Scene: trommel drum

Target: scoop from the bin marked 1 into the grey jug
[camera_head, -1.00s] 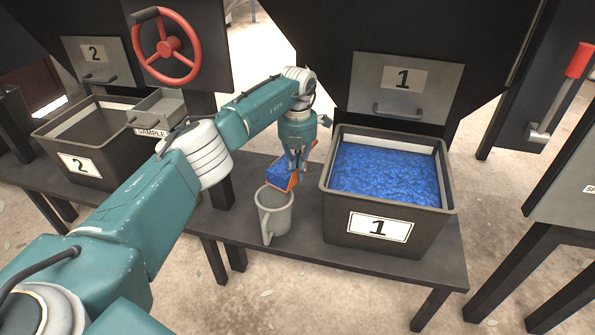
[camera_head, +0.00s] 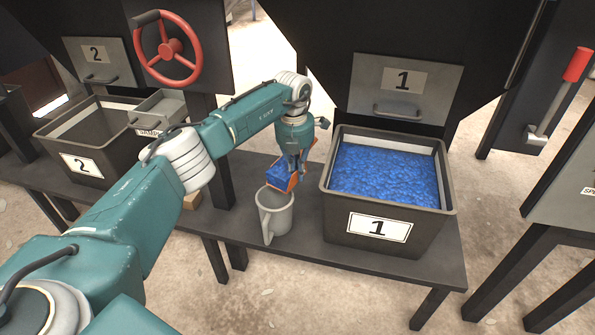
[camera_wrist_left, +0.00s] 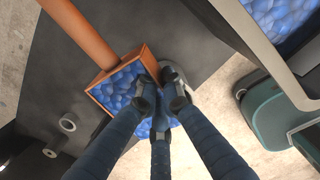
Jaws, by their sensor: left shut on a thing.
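My left gripper (camera_head: 293,160) is shut on an orange scoop (camera_head: 301,172) that holds blue beads (camera_head: 280,173). The scoop is just above and behind the rim of the grey jug (camera_head: 276,218), which stands upright on the bench. The jug's inside shows no beads from here. In the left wrist view the scoop (camera_wrist_left: 150,60) and its long orange handle show beside my fingers (camera_wrist_left: 160,100), its pan full of beads. The dark bin marked 1 (camera_head: 335,232) stands right of the jug, nearly full of blue beads.
The dark bench (camera_head: 300,255) carries these things; its front edge is close to the jug. At the left stand the bin marked 2 (camera_head: 120,176) and a sample box (camera_head: 163,112). A dark post (camera_head: 217,170) stands left of the jug. A red handwheel (camera_head: 168,48) is above.

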